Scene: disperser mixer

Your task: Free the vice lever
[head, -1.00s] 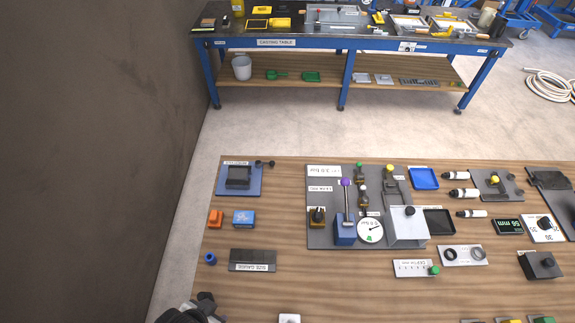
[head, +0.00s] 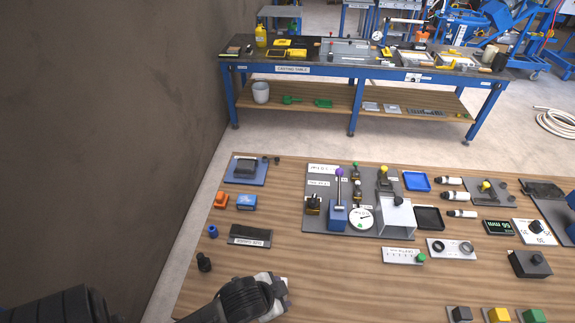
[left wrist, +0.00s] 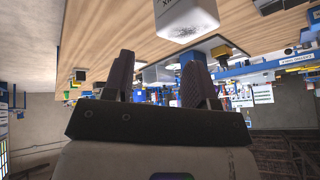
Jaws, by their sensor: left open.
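My left gripper (left wrist: 160,80) is open in the left wrist view, with two dark fingers apart and nothing visible between them. In the head view my left arm comes in at the bottom left, over the table's near edge; its fingertips are not clear there. A grey panel (head: 318,222) lies on the table beyond it. On the panel an upright lever with a purple knob (head: 339,172) rises from a blue block (head: 338,217). A yellow-knobbed fixture (head: 384,178) stands behind a white box (head: 397,215). No label lets me tell which part is the vice lever.
A white block (left wrist: 188,18) is close beyond the fingers in the left wrist view. A dark gauge block (head: 249,235) and black knob (head: 204,262) lie near my left arm. The wooden table (head: 335,275) is clear before the panel. A wall (head: 90,150) borders the left.

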